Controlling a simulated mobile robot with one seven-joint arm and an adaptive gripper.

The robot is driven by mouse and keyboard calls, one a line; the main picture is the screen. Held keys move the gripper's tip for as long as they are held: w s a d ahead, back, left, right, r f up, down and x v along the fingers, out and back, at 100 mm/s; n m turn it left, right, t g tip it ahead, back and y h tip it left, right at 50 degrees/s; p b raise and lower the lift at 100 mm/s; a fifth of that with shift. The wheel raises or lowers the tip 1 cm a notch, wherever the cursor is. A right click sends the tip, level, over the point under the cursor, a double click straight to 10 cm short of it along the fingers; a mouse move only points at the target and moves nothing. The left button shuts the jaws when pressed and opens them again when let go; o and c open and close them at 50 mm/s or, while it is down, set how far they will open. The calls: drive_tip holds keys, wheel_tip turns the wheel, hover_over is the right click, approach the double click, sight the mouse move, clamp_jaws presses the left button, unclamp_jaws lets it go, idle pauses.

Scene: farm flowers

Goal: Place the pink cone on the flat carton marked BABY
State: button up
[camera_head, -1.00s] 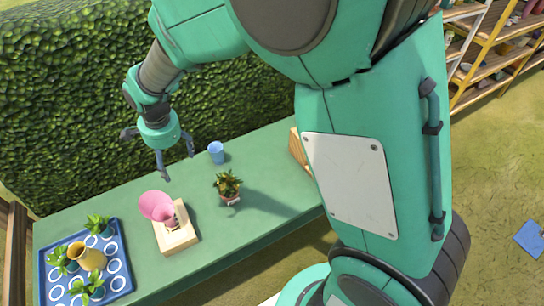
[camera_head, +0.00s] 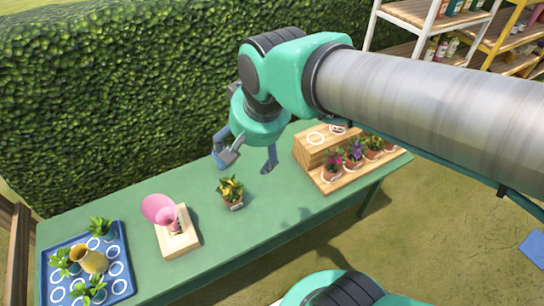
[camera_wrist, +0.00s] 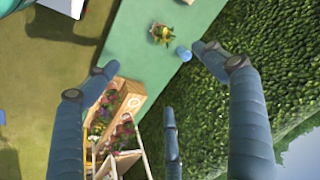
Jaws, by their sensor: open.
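The pink cone (camera_head: 158,209) rests at the flat tan carton (camera_head: 180,246) on the green table, its wide mouth facing up and left. Its narrow end is over the carton's upper part; I cannot tell exactly how it is supported. Any marking on the carton is too small to read. My gripper (camera_head: 247,160) is open and empty, above the far side of the table, to the right of the cone and well apart from it. In the wrist view, the spread fingers of my gripper (camera_wrist: 160,85) have nothing between them. The cone is not clearly seen there.
A potted plant (camera_head: 231,192) stands right of the carton. A wooden stand (camera_head: 318,150) with flower pots is at the right. A hedge (camera_head: 110,100) runs behind.

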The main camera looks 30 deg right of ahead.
drive_tip(key=s+d+n+t, duration=0.1)
drive_tip(key=s+d+n, duration=0.2)
drive_tip(key=s, duration=0.5)
drive_tip(key=shift+r, duration=0.4)
drive_tip(key=shift+f, duration=0.1)
wheel_tip(320, 180, down, 8)
drive_tip(key=b, duration=0.8)
idle(0.6)
